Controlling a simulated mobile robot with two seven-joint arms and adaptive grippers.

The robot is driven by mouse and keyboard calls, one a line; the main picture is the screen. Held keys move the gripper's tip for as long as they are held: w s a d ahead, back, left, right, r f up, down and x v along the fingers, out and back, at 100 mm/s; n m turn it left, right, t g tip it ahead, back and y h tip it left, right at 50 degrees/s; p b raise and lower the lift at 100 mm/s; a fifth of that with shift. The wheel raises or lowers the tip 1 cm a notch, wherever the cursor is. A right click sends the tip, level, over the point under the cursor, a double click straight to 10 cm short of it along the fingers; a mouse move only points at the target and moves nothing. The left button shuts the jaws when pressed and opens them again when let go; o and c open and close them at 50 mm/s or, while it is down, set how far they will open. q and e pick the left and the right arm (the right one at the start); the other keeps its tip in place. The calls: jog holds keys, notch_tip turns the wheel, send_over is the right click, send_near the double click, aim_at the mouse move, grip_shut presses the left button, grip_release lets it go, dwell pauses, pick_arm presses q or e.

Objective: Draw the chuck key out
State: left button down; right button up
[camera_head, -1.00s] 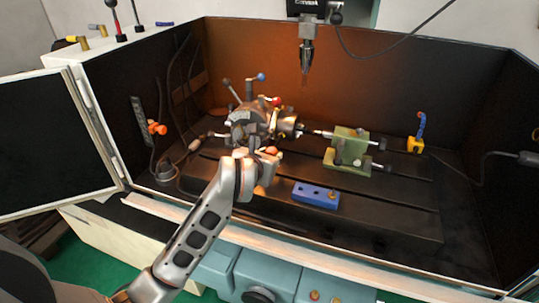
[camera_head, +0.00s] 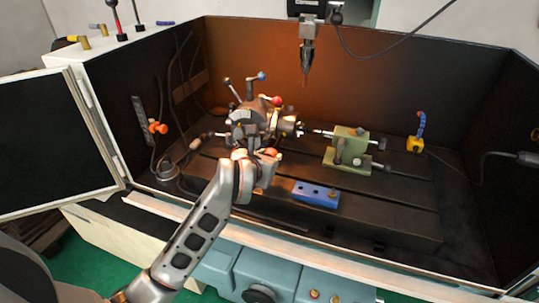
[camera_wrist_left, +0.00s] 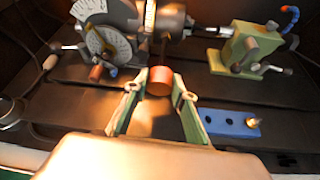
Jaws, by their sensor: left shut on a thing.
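My left gripper (camera_head: 267,158) is in front of the indexing chuck (camera_head: 289,125), its arm reaching in from below. In the left wrist view its two green-padded fingers (camera_wrist_left: 160,88) are closed on a red-orange cylindrical end (camera_wrist_left: 160,80), which looks like the chuck key's handle. The chuck also shows at the top of the wrist view (camera_wrist_left: 172,18), beyond the held piece. My right gripper is not in view.
The dividing head (camera_head: 245,112) has levers with coloured balls. A green tailstock (camera_head: 348,145) stands to the right. A blue block with holes (camera_head: 316,194) lies on the bed in front. The bed's right end (camera_head: 400,205) is clear. Dark enclosure walls surround it.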

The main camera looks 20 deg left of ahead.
pick_arm(q)
jog(key=shift+s+f, duration=0.2)
jog(key=shift+s, duration=0.15)
jog(key=shift+s, duration=0.25)
jog(key=shift+s+r, duration=0.15)
jog(key=shift+s, duration=0.3)
